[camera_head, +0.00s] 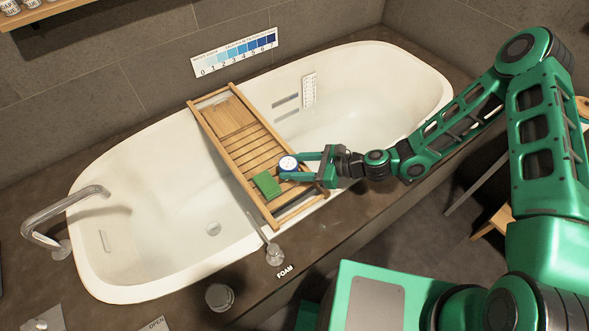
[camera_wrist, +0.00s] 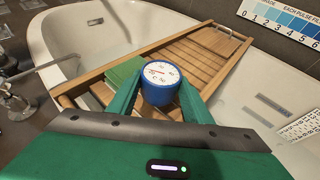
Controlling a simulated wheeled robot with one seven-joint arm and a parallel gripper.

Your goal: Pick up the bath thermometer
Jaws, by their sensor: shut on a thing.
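The bath thermometer (camera_wrist: 160,82) is a short blue cylinder with a white round dial on top. It also shows in the head view (camera_head: 288,164), over the near half of the wooden bath tray (camera_head: 208,128). My gripper (camera_head: 290,168) is shut on it, with one green finger on each side. In the wrist view my gripper (camera_wrist: 158,90) has the thermometer between its fingertips, dial facing up. I cannot tell whether its base touches the tray slats. Its lower part is partly hidden by the fingers.
A green block (camera_head: 267,184) lies on the tray right beside the thermometer. The tray spans the white bathtub (camera_head: 150,275). A tap (camera_head: 62,212) stands at the left rim. A scale chart (camera_head: 235,53) is on the back wall. A metal knob (camera_head: 274,254) sits near the FOAM label.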

